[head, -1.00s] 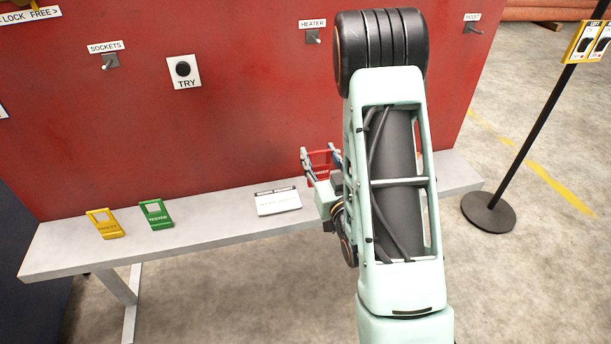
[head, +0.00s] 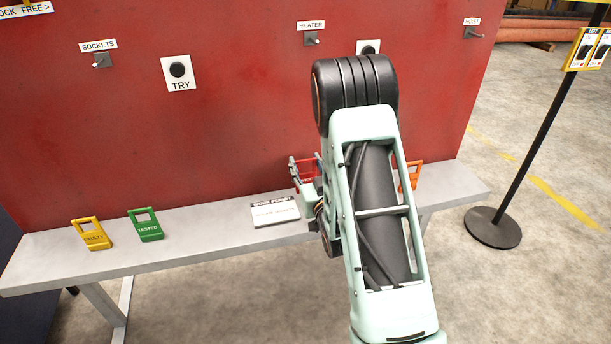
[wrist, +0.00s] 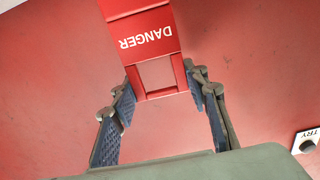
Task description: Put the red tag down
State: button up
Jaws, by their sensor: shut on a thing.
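The red tag (wrist: 148,42) fills the upper middle of the wrist view, with "DANGER" upside down on it and a square opening in its handle end. My gripper (wrist: 158,92) is shut on the handle end, one finger at each side. In the head view the red tag (head: 309,172) is partly hidden by my gripper (head: 302,172), just above the bench near the red panel. The grey bench (head: 190,231) runs along the foot of the panel. I cannot tell whether the tag touches the bench.
A yellow tag (head: 92,236) and a green tag (head: 146,226) stand on the bench at left. A work permit sheet (head: 274,212) lies left of my gripper. An orange tag (head: 413,175) shows behind my arm. A post (head: 530,150) stands at right. Bench between green tag and sheet is clear.

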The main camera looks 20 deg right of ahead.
aim_at(306, 174)
jog(key=shift+w+f+b, duration=0.15)
jog(key=shift+f+b, duration=0.15)
jog(key=shift+f, duration=0.65)
jog(key=shift+w+f+b, duration=0.1)
jog(key=shift+f+b, duration=0.15)
jog(key=shift+f, duration=0.65)
jog(key=shift+f+b, duration=0.2)
jog(key=shift+b, duration=0.1)
jog(key=o, duration=1)
jog(key=shift+o, duration=0.2)
jog(key=shift+r, duration=0.15)
jog(key=shift+s+r+p, duration=0.1)
jog(key=shift+r+p, duration=0.05)
jog(key=shift+p, duration=0.25)
jog(key=s, duration=1.1)
jog(key=shift+s, duration=0.4)
